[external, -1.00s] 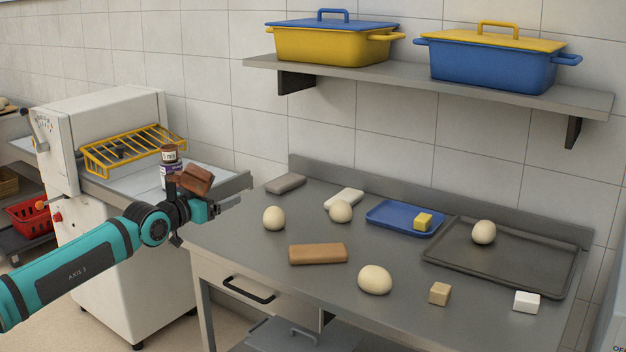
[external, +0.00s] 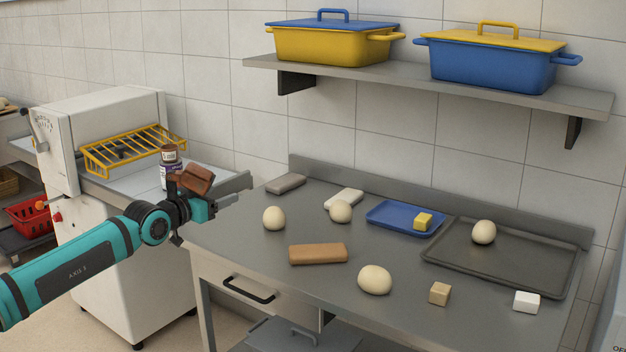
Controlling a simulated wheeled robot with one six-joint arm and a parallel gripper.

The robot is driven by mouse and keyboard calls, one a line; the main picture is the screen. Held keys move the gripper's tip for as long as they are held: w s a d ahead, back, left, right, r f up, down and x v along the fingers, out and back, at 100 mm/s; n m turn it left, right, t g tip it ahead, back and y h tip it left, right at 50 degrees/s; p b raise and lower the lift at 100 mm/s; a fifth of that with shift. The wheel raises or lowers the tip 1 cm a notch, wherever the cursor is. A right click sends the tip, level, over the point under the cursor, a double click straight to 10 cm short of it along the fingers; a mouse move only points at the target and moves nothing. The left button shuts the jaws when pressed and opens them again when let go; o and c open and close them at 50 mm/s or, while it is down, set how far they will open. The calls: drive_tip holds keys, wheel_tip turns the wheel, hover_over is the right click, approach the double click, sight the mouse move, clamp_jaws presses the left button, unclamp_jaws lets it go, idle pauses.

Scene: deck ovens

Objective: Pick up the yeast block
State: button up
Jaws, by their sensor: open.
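A small tan block (external: 439,293), which looks like the yeast block, sits on the steel table (external: 330,280) near its front edge, right of a dough ball. A white block (external: 526,301) stands further right, and a yellow block (external: 423,222) lies on a blue tray (external: 385,217). No label shows which one is yeast.
Several dough balls (external: 375,280), a brown slab (external: 318,254) and a dark baking tray (external: 470,262) holding one ball are on the table. A shelf (external: 420,85) with two lidded bins hangs above the back. A white machine (external: 105,140) stands left.

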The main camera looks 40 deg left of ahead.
drive_tip(key=w+d+r+g+h, duration=0.1)
drive_tip(key=w+d+r+g, duration=0.1)
drive_tip(key=w+d, duration=0.3)
drive_tip(key=w+d+r+g+h, duration=0.1)
drive_tip(key=w+d+r+g, duration=0.15)
drive_tip(key=w, duration=0.45)
drive_tip(key=n+g+y, duration=0.1)
drive_tip(key=g+y, duration=0.1)
drive_tip(key=g, duration=1.1)
hover_over(442, 286)
drive_tip(key=f, duration=1.9)
drive_tip(key=shift+d+f, duration=0.25)
drive_tip(key=shift+a+f, duration=0.2)
drive_tip(key=shift+f, duration=2.5)
drive_tip(key=shift+c, duration=0.3)
drive_tip(key=c, duration=1)
